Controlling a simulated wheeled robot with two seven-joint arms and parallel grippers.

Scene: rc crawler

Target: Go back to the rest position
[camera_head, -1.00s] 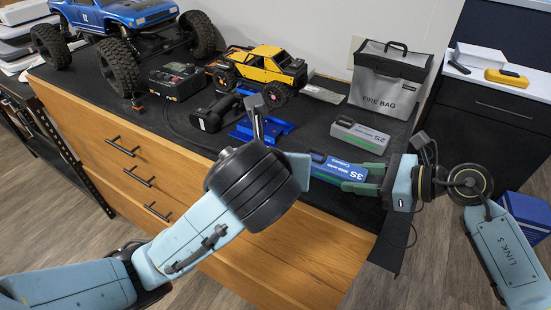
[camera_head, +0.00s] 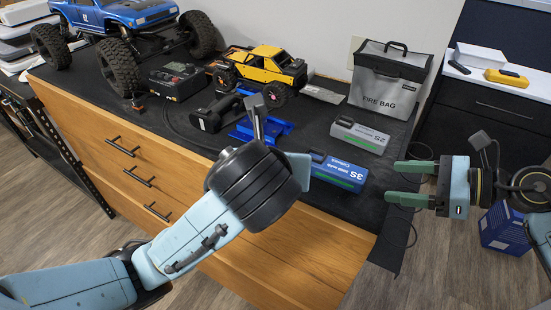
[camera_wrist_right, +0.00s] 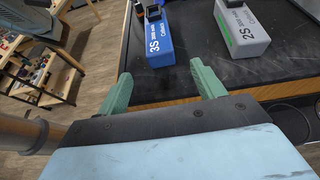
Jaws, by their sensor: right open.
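My right gripper (camera_head: 408,182) is open and empty at the right edge of the bench, its green fingers pointing left. The blue 3S battery (camera_head: 339,172) lies on the black bench mat to the left of it, apart from the fingers. In the right wrist view the open fingers (camera_wrist_right: 164,92) show with the blue 3S battery (camera_wrist_right: 158,42) beyond them and the grey 2S battery (camera_wrist_right: 240,28) to its right. My left arm (camera_head: 250,185) reaches in from the lower left over the bench front; its gripper fingers are mostly hidden behind the wrist, so their opening does not show.
The grey 2S battery (camera_head: 360,135) and a fire bag (camera_head: 389,80) stand behind. A yellow crawler (camera_head: 264,68), a blue truck (camera_head: 120,15), a charger (camera_head: 177,81) and a blue stand (camera_head: 262,129) occupy the bench. Floor right of the bench is open near a blue box (camera_head: 505,228).

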